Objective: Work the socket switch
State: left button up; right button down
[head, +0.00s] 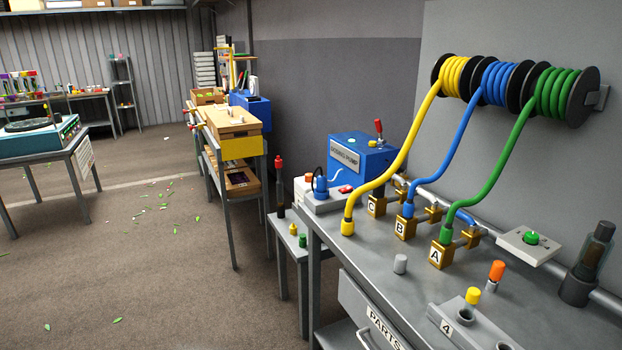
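A white socket box (318,203) sits at the far left end of the grey workbench, in front of the blue pump. A blue plug (321,187) with a dark cable stands upright in it. A small red switch (345,188) is on its top face, right of the plug. The switch is too small for me to tell which way it is set. Neither of my grippers is in view.
The blue pump (362,158) has a red-tipped lever. A small side table (290,240) holds a tall red-topped bottle.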

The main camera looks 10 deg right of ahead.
aim_at(347, 189)
jog(key=i+j+u, duration=0.3)
jog(key=i, duration=0.65)
jog(key=i+u, duration=0.3)
jog(key=i, duration=0.65)
jog(key=i+j+z, duration=0.1)
jog(key=i+z, duration=0.3)
jog(key=i+j+z, duration=0.15)
jog(key=i+z, duration=0.25)
jog(key=i+j+z, duration=0.5)
jog(key=z, duration=0.35)
jog(key=i+j+z, duration=0.15)
jog(key=z, duration=0.3)
jog(key=i+j+z, duration=0.2)
jog(key=z, duration=0.25)
jog(key=i+j+z, duration=0.15)
jog(key=z, duration=0.35)
jog(key=k+j, duration=0.05)
jog(key=j, duration=0.05)
